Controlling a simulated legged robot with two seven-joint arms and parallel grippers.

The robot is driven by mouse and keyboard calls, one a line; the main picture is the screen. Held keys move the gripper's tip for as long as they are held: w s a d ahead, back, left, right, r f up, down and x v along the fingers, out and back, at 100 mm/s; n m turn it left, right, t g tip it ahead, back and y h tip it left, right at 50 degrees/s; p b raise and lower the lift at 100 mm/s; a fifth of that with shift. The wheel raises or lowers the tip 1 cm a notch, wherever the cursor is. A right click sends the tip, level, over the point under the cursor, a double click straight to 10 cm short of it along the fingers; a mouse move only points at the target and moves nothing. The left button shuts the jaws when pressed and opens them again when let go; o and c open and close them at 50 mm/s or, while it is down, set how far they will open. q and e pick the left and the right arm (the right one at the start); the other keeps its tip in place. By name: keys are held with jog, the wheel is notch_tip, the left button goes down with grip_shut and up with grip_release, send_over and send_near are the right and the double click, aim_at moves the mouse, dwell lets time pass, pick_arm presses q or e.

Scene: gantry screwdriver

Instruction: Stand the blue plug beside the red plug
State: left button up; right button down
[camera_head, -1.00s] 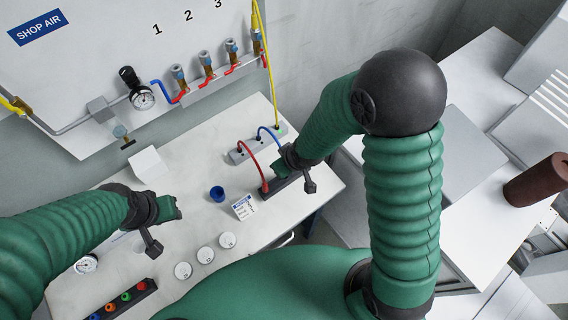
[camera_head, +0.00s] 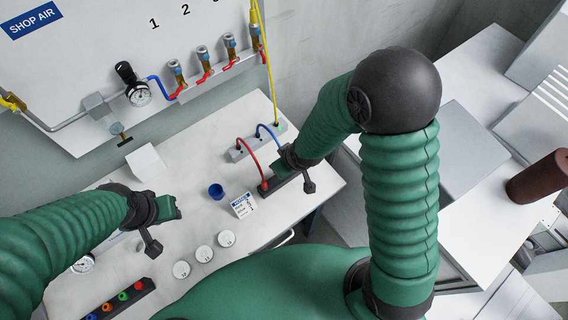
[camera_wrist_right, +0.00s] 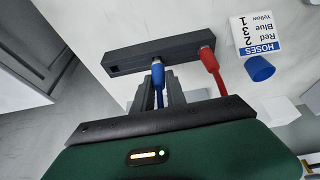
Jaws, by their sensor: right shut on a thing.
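The red plug (camera_wrist_right: 208,60) stands in one end of a dark block (camera_wrist_right: 130,59) on the bench, with its red hose attached. The blue plug (camera_wrist_right: 158,72) is between the fingers of my right gripper (camera_wrist_right: 159,92), which is shut on it. Its tip is at the block, to the left of the red plug in the wrist view; whether it is fully seated is hidden. An empty hole shows near the block's left end. In the head view my right gripper (camera_head: 281,171) covers part of the block. My left gripper (camera_head: 176,209) hovers over the bench, its fingers unclear.
A HOSES card (camera_head: 242,205) and a blue cup (camera_head: 216,191) stand near the block. A grey strip (camera_head: 240,153) with hoses lies behind it. Several white discs (camera_head: 204,254) and a rack of coloured plugs (camera_head: 118,299) are nearer.

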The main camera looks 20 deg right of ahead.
jog(key=shift+f+b, duration=0.35)
jog(key=shift+f, duration=0.25)
jog(key=c, duration=1.3)
grip_release()
jog(key=shift+r, duration=0.15)
jog(key=shift+p+v, duration=2.95)
jog(key=shift+v, duration=5.25)
jog(key=shift+s, duration=0.1)
